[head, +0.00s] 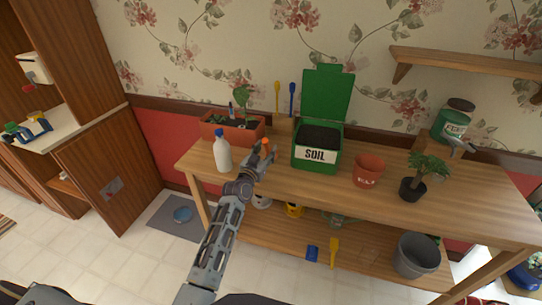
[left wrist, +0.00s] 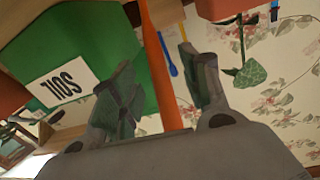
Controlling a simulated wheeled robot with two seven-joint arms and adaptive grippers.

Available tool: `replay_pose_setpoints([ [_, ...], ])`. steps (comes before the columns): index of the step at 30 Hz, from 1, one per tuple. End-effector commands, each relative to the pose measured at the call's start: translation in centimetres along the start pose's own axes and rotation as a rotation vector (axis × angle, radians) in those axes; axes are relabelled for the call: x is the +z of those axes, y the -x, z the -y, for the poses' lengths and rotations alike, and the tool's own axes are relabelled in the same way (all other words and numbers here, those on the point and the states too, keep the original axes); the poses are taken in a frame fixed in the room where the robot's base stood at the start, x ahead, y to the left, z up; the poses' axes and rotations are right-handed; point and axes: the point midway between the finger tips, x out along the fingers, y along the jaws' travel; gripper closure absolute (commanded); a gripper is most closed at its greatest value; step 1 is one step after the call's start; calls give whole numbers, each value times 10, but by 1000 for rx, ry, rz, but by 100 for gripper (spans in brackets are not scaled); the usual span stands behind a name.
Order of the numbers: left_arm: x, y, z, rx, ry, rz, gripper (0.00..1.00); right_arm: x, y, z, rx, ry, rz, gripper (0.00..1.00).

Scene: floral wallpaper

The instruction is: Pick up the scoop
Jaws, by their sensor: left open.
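My left gripper (head: 263,152) is over the bench between the white bottle and the soil bin. It also shows in the left wrist view (left wrist: 165,92), its two fingers apart. An orange stick or handle (left wrist: 165,80) runs between the fingers in that view. Its tip (head: 266,144) shows at the gripper in the head view. I cannot tell whether it is part of a scoop or touches the fingers. A yellow tool (head: 277,97) and a blue tool (head: 291,98) stand upright at the back. My right gripper is not in view.
The green soil bin (head: 317,155) stands right of the gripper, lid up. The white bottle (head: 222,153) is left, the planter (head: 250,136) behind. A red pot (head: 368,170) and potted plant (head: 413,187) stand right. The wooden bench's (head: 330,190) front is mostly clear.

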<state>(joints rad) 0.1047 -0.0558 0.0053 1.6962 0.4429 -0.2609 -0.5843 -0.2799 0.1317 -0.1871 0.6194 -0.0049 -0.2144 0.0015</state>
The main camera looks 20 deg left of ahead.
Motion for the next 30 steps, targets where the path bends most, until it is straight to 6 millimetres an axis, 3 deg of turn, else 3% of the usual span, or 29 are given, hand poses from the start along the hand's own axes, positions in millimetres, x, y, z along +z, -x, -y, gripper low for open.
replay_pose_setpoints([
  [9, 0, -18, 0, 0, 1, 0, 54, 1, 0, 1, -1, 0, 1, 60],
  [23, 0, -18, 0, 0, 1, 0, 54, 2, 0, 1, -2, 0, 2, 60],
  [30, 0, -18, 0, 0, 0, 0, 81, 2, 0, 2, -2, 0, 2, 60],
])
